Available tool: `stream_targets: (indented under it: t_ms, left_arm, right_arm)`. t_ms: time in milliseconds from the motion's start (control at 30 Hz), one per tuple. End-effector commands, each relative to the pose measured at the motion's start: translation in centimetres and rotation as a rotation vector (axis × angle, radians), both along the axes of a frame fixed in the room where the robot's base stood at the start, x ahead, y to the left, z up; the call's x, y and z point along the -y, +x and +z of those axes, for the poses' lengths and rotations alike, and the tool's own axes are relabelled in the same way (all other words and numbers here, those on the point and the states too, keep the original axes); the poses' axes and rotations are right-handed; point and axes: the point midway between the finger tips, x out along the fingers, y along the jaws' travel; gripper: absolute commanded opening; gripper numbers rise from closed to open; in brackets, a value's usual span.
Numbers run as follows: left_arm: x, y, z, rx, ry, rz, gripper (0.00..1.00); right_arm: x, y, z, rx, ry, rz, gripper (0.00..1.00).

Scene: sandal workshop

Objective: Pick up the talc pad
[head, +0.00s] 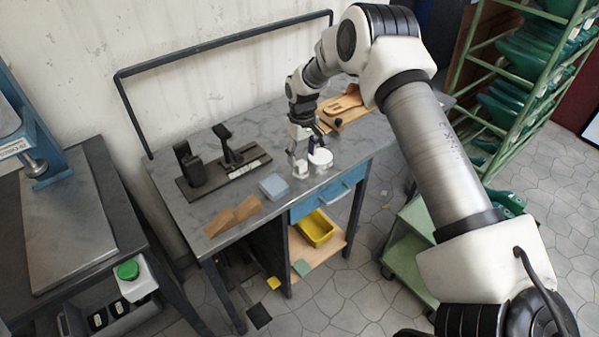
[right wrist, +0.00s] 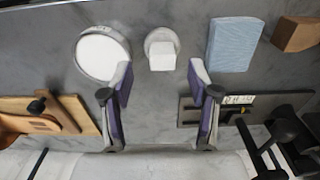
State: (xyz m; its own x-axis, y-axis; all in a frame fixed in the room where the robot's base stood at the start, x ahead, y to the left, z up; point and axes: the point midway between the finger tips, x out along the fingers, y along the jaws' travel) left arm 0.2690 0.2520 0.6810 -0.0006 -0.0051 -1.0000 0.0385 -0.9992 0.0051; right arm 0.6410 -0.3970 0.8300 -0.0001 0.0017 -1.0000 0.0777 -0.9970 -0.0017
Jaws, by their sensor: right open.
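A small white block on a round pale base, which looks like the talc pad (head: 301,169), stands on the grey workbench near its front edge. In the right wrist view the pad (right wrist: 161,50) lies straight ahead, centred between my fingers and beyond their tips. A round shallow dish with a white top (head: 321,157) stands close to its right in the head view; it also shows in the right wrist view (right wrist: 102,53). My right gripper (right wrist: 160,78) is open and empty, just behind the pad in the head view. My left gripper is not in view.
A light blue block (head: 273,187) and brown wedge pieces (head: 233,216) lie left of the pad. A dark stand (head: 231,155) is at the back left, and a wooden sandal form (head: 345,105) at the back right. A green rack (head: 500,95) stands right of the bench (head: 180,205).

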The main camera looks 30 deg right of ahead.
Motion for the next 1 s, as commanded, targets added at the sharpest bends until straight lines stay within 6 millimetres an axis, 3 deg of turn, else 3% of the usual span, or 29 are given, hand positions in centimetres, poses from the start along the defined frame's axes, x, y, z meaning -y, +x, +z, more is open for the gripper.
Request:
stream_targets:
  t_ms: [200, 467, 633, 667, 1000]
  left_arm:
    - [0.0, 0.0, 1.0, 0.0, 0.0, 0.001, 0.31]
    - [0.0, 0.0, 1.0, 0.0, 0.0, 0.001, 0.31]
    - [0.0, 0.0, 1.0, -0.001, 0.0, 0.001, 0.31]
    - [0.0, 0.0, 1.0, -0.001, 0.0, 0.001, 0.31]
    - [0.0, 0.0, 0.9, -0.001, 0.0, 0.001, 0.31]
  right_arm:
    - [-0.1, 0.2, -3.8, -0.004, 0.0, 0.001, 0.6]
    - [-0.1, 0.3, -4.6, 0.0, 0.0, 0.0, 0.6]
    - [-0.1, 0.3, -4.6, -0.001, 0.0, 0.0, 0.04]
    - [-0.1, 0.3, -4.6, -0.001, 0.0, 0.0, 0.0]
    - [-0.1, 0.3, -4.5, -0.001, 0.0, 0.0, 0.0]
